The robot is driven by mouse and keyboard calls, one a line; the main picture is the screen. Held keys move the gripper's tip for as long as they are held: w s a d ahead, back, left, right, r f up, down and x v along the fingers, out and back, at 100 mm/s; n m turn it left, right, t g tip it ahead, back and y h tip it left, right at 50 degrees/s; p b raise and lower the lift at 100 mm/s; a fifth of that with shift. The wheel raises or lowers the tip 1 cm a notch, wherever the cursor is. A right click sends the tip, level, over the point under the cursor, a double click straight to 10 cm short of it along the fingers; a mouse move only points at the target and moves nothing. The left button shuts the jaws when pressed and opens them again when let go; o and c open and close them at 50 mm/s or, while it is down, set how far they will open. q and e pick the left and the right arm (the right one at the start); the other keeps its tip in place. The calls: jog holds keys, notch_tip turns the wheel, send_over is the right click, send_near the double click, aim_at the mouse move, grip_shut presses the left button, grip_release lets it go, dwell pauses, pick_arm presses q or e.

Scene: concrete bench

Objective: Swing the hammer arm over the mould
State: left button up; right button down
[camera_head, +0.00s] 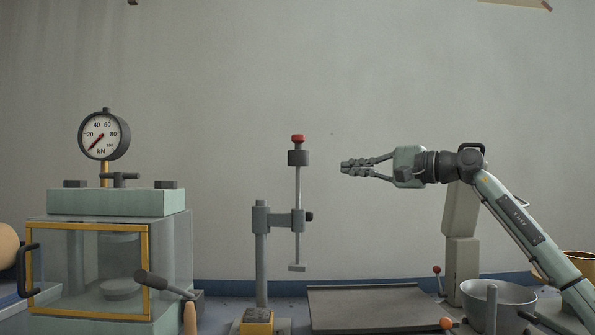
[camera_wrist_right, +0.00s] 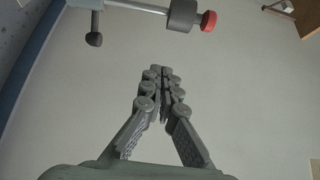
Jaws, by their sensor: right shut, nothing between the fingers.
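The hammer arm (camera_head: 283,220) is a grey crossbar clamped on an upright post (camera_head: 261,255). Its upright rod carries a dark weight (camera_head: 299,158), a red knob (camera_head: 298,138) on top and a flat foot (camera_head: 297,268) below. The mould (camera_head: 257,321) is a yellow-edged block by the foot of the post; the hammer's foot hangs above and to the right of it, not over it. My right gripper (camera_head: 346,168) is shut and empty, pointing left, a little right of the weight. In the right wrist view the shut fingertips (camera_wrist_right: 160,73) are apart from the weight (camera_wrist_right: 182,14) and red knob (camera_wrist_right: 208,21).
A press with a glass guard (camera_head: 85,265) and a dial gauge (camera_head: 104,135) stands at the left. A dark flat plate (camera_head: 375,308) lies right of the post, with a metal bowl (camera_head: 498,298) beyond it. The air between the gripper and hammer is clear.

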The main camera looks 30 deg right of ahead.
pick_arm(q)
jog(key=shift+w+r, duration=0.1)
jog(key=shift+w, duration=0.2)
pick_arm(e)
jog(key=shift+w+d+r, duration=0.2)
jog(key=shift+d, duration=0.15)
jog(key=p+x, duration=0.3)
jog(key=x, duration=0.7)
pick_arm(q)
jog(key=shift+d+b+x, duration=0.2)
jog(key=shift+b+x, duration=0.1)
jog(key=shift+x, duration=0.9)
jog(key=shift+d+b+x, duration=0.2)
jog(key=shift+b+x, duration=0.05)
jog(key=shift+x, duration=0.95)
pick_arm(e)
jog(key=shift+s+a+f, duration=0.1)
jog(key=shift+s+a, duration=1.25)
jog(key=shift+s, duration=0.05)
pick_arm(q)
jog(key=shift+w+p, duration=0.25)
jog(key=shift+p, duration=0.05)
pick_arm(e)
jog(key=shift+a+h, duration=0.1)
jog(key=shift+h, duration=0.2)
